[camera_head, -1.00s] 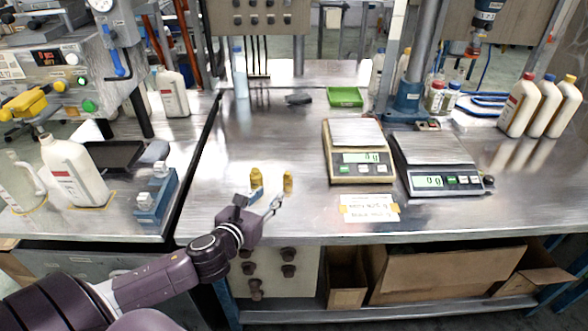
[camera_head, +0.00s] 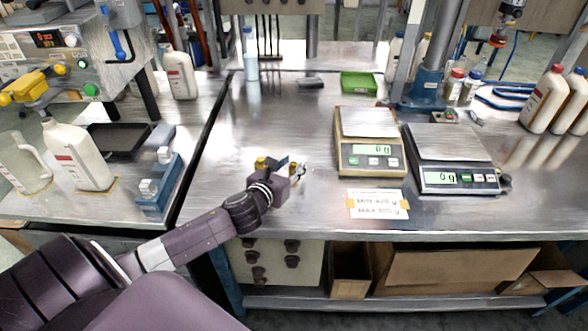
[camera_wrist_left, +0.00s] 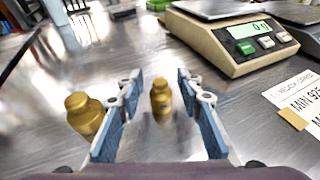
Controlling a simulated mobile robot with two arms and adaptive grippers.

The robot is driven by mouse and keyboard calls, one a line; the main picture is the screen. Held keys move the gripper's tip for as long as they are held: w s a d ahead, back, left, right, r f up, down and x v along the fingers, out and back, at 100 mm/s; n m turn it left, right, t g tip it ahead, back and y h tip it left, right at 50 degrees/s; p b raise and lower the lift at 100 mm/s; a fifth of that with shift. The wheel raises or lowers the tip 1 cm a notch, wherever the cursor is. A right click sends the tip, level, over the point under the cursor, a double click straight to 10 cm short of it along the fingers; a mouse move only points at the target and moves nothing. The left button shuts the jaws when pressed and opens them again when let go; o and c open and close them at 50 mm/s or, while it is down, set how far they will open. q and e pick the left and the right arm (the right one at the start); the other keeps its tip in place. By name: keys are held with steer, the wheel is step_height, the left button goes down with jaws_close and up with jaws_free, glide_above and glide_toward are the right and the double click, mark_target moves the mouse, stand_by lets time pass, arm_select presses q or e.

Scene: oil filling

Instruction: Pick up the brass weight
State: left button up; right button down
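Two brass weights stand upright on the metal table. In the left wrist view one brass weight (camera_wrist_left: 161,100) stands between the spread blue-padded fingers of my left gripper (camera_wrist_left: 160,110), apart from both. A larger-looking brass weight (camera_wrist_left: 84,114) stands just outside the left finger. In the head view my left gripper (camera_head: 292,168) hides most of the weights; the top of one brass weight (camera_head: 261,163) shows beside it. My left gripper is open and holds nothing. My right gripper is not in view.
A beige scale (camera_head: 370,171) and a grey scale (camera_head: 458,180) stand to the right, both lit. A paper label (camera_head: 377,204) lies in front of them. A green tray (camera_head: 359,83) is farther back. White bottles (camera_head: 75,153) stand on the left bench. The table's middle is clear.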

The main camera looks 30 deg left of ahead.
arm_select(q)
steer(key=shift+w+f, duration=0.25)
steer(key=shift+w, duration=0.35)
steer(key=shift+c, duration=0.5)
jaws_close()
steer(key=shift+r, duration=0.1)
